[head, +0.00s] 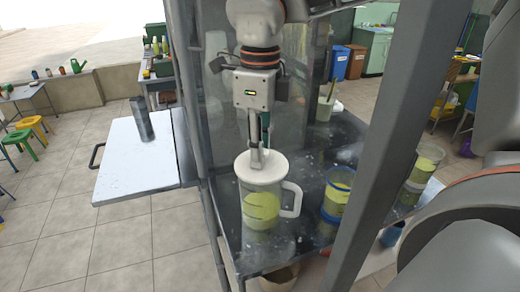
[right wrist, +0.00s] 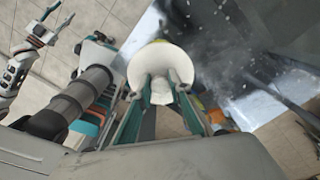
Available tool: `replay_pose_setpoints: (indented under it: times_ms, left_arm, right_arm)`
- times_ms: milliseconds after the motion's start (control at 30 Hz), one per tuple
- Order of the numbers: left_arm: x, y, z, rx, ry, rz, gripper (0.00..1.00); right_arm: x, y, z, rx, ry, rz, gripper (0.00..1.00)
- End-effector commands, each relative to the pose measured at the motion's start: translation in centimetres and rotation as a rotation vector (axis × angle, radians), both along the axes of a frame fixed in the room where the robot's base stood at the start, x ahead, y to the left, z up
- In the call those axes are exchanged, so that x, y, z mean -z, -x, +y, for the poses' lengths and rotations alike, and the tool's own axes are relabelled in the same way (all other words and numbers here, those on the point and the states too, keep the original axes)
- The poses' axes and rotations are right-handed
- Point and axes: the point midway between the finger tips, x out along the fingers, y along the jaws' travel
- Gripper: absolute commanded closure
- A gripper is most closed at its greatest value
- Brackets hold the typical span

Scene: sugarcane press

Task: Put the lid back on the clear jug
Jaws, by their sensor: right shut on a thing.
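The clear jug (head: 262,208) stands upright on the dark metal counter, with yellow-green juice inside and a pale handle on its right. The white round lid (head: 270,170) is at the jug's mouth and looks level. I cannot tell whether it is fully seated. My right gripper (head: 258,160) comes down from above and is shut on the lid's knob. In the right wrist view the lid (right wrist: 178,62) shows with its knob between the two fingers.
A grey post (head: 385,140) crosses in front at right. A white side table (head: 135,165) with a grey cylinder (head: 143,120) stands left, beyond the stall's left post.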

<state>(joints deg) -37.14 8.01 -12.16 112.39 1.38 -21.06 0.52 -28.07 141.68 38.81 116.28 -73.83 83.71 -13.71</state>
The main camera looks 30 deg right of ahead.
Motion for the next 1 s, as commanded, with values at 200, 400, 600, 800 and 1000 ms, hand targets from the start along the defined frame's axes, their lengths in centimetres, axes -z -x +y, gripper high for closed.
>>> replay_pose_setpoints:
  times_ms: [200,400,600,800,1000]
  left_arm:
    - [0.16,0.07,0.01,0.000,-0.001,0.002,0.60]
    - [0.48,0.11,0.01,0.000,0.000,0.003,0.60]
    - [0.84,0.16,0.01,0.000,-0.001,0.004,0.60]
    - [0.90,0.15,0.00,0.000,-0.001,0.004,0.60]
    - [0.74,0.08,-0.02,0.000,0.001,0.002,0.60]
  right_arm:
    - [0.02,0.00,0.00,0.000,0.000,0.000,1.00]
    - [0.19,0.01,0.01,0.000,0.000,0.000,1.00]
    - [0.31,0.00,0.02,0.000,0.000,0.000,1.00]
    - [0.30,0.00,0.02,0.000,-0.001,-0.001,1.00]
    - [0.29,0.01,0.02,0.000,0.000,0.000,1.00]
